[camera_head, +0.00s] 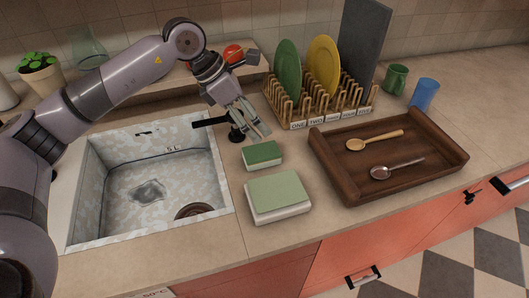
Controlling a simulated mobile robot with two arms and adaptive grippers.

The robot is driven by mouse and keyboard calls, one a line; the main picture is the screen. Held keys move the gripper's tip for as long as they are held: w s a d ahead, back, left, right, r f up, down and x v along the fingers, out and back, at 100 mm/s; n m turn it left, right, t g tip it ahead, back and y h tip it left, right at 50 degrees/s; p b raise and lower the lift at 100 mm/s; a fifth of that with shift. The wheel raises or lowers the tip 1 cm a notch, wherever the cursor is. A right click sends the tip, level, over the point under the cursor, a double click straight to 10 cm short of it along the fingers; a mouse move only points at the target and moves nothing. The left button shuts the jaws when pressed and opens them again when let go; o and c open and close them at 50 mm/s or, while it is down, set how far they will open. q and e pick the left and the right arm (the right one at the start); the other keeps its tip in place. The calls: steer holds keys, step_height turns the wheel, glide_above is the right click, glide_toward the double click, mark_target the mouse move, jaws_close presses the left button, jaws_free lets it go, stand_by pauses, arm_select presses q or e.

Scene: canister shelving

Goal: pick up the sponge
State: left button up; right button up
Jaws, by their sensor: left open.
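A small sponge (262,154) with a green top and a pale lower layer lies on the counter, right of the sink. My left gripper (262,134) is open and empty, its fingers pointing down just behind the sponge. I cannot tell from this view how high the fingertips are above the counter. My right gripper is not in view.
A pale green-topped block (278,195) lies in front of the sponge. The sink (222,165) is at the left, with a dark faucet (211,122) behind. A dish rack (299,124) with plates stands behind, and a brown tray (340,178) with two spoons is right.

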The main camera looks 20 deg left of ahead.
arm_select(q)
steer(key=a+y, duration=0.2)
steer(key=a, duration=0.3)
steer(key=p, duration=0.4)
glide_toward(261, 151)
steer(key=x, duration=0.5)
steer(key=shift+d+f, duration=0.1)
steer(key=shift+f, duration=0.25)
steer(key=p+x, duration=0.2)
steer(key=x, duration=0.1)
steer(key=shift+w+d+f, duration=0.1)
steer(key=shift+w+f, duration=0.05)
steer(key=shift+f, duration=0.1)
steer(key=shift+w+d+f+p, duration=0.2)
steer(key=shift+f+p, duration=0.15)
steer(key=shift+f, duration=0.2)
steer(key=shift+s, duration=0.1)
steer(key=shift+f+b, duration=0.25)
steer(key=shift+b, duration=0.2)
steer(key=shift+c, duration=0.3)
